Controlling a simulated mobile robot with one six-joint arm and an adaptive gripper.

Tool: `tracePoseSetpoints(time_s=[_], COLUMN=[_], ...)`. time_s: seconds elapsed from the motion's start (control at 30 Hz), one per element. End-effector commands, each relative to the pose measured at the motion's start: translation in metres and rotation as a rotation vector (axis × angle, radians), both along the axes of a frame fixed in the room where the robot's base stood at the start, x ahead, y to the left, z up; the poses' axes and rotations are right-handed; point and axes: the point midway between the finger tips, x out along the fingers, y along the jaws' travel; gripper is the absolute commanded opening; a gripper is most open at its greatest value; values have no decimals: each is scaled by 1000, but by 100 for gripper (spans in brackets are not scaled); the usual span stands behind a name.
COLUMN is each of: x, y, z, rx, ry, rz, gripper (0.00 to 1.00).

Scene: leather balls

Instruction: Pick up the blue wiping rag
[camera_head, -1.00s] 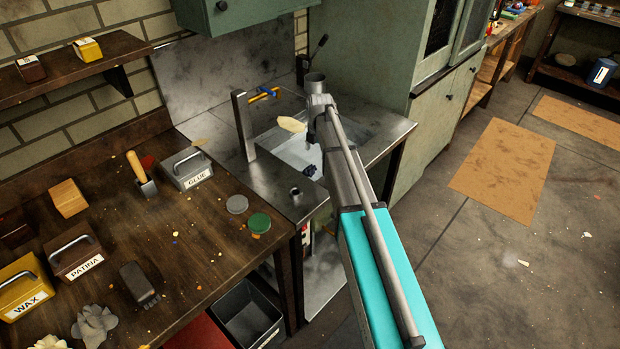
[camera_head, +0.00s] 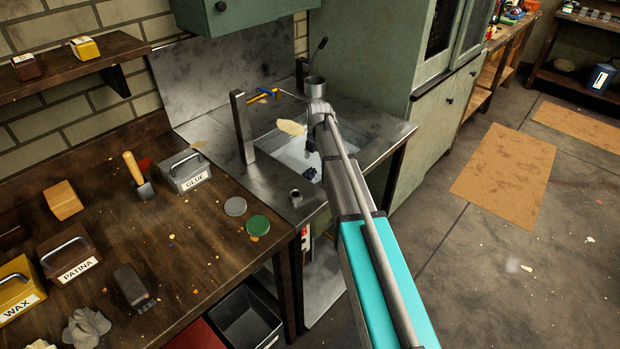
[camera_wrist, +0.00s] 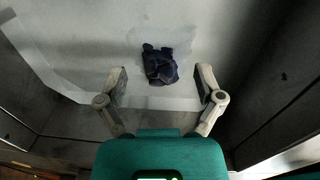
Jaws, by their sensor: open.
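The blue wiping rag (camera_wrist: 160,65) is a small crumpled dark blue cloth lying on the pale bottom of the sink. It shows in the wrist view just beyond my gripper (camera_wrist: 161,82), whose two fingers stand apart on either side with nothing between them. In the head view the rag (camera_head: 311,174) is a small dark patch in the sink (camera_head: 290,157), partly hidden by my arm. The fingertips are hard to make out there.
The sink's walls and metal rim surround the rag closely. The wooden bench (camera_head: 190,255) holds a glue box (camera_head: 186,171) and lids.

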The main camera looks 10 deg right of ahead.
Motion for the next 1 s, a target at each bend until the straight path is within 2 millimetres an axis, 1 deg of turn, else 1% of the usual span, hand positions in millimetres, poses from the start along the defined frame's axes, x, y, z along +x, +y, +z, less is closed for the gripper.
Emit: tracePoseSetpoints(time_s=[0.03,0.1,0.5,0.7,1.0], x=[0,0,0,0,0], y=[1,1,3,4,3], z=[-7,-12,-41,-46,-45], rx=[0,0,0,0,0], ry=[0,0,0,0,0], rz=[0,0,0,0,0], gripper=[86,86,86,86,86])
